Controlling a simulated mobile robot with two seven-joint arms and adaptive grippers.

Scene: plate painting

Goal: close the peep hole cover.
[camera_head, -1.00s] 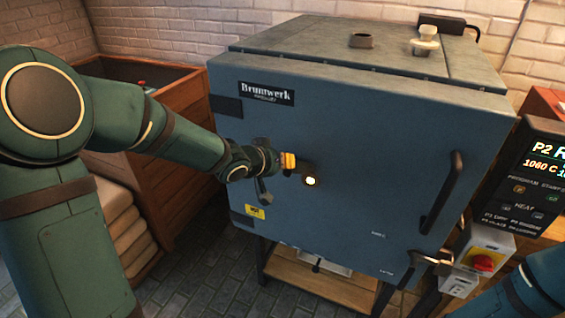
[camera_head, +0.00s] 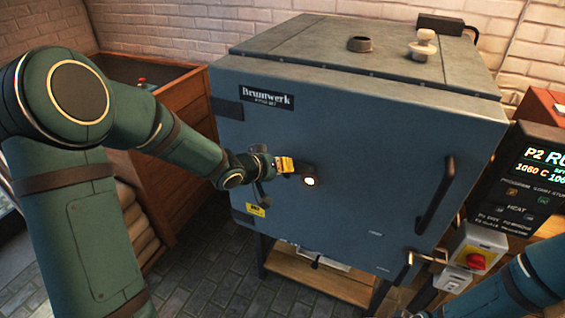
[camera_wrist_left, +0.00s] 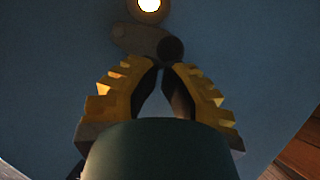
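The peep hole (camera_head: 309,181) glows in the front door of the blue-grey kiln; it also shows at the top of the left wrist view (camera_wrist_left: 149,4). Its cover (camera_wrist_left: 135,38) is a small grey plate beside the hole, leaving the glow exposed, with a dark round knob (camera_wrist_left: 171,48) at one end. My left gripper (camera_head: 291,164) is at the door, just left of the hole. In the wrist view its yellow fingers (camera_wrist_left: 162,66) come together at their tips, right by the knob, with nothing visible between them. My right gripper is out of view.
The kiln (camera_head: 350,120) has a vertical door handle (camera_head: 436,197) and a latch (camera_head: 428,257) at the right. A control panel (camera_head: 525,180) and a red switch (camera_head: 475,261) stand to its right. A wooden crate (camera_head: 180,150) stands left of the kiln.

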